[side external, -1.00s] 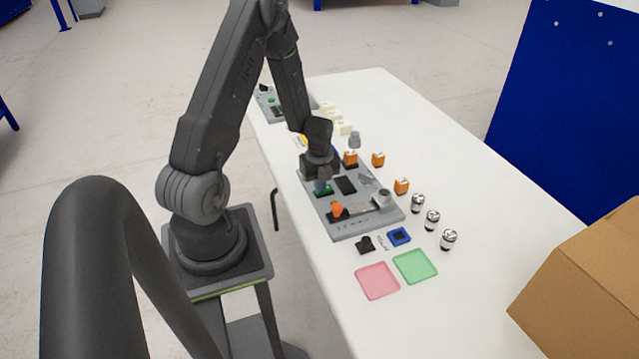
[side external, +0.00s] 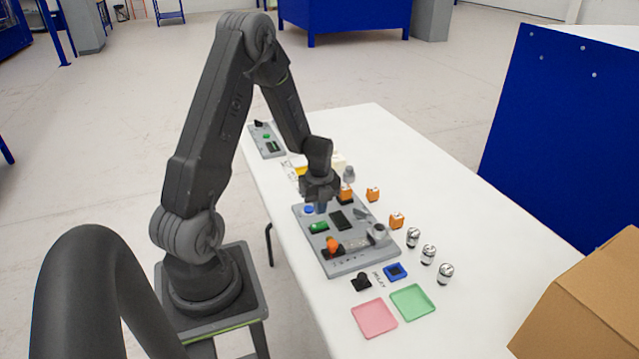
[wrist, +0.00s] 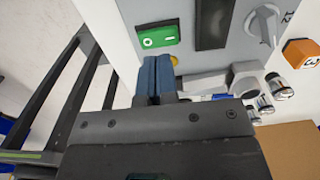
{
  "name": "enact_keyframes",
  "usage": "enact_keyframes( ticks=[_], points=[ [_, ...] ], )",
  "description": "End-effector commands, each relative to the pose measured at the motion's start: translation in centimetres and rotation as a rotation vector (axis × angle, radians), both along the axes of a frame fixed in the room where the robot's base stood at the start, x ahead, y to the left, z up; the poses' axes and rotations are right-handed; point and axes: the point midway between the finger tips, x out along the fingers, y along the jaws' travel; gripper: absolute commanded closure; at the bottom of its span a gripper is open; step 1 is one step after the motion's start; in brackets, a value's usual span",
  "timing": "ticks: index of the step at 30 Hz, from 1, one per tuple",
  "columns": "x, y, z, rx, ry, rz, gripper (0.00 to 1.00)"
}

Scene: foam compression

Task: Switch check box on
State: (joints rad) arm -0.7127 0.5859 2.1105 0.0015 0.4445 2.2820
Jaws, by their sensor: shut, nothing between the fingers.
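A grey panel (side external: 352,262) lies on the white table and carries a green rocker switch (side external: 319,228). In the wrist view the switch (wrist: 161,38) shows a white O and a white bar on its face. I cannot tell which side is pressed. My gripper (side external: 320,208) is shut and empty above the panel, just behind the switch in the side view. In the wrist view its blue fingertips (wrist: 158,62) are together, close to the switch in the picture. I see no clear contact between them.
Orange blocks (side external: 397,220) and silver cylinders (side external: 428,254) stand to the right. Another panel (side external: 266,140) lies at the far end. Pink (side external: 374,318) and green (side external: 413,302) trays lie in front.

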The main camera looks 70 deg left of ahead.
Motion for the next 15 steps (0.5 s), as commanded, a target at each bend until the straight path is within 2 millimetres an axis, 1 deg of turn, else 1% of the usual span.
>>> enact_keyframes(
  ticks=[1,6,10,15],
  points=[
    [0.1,0.1,1.4,0.004,-0.005,0.0,1.0],
    [0.1,0.0,5.3,0.004,-0.004,0.0,1.0],
    [0.1,0.0,7.7,0.002,-0.003,0.0,1.0],
    [0.0,0.0,9.5,0.0,0.0,0.0,1.0]
  ],
)
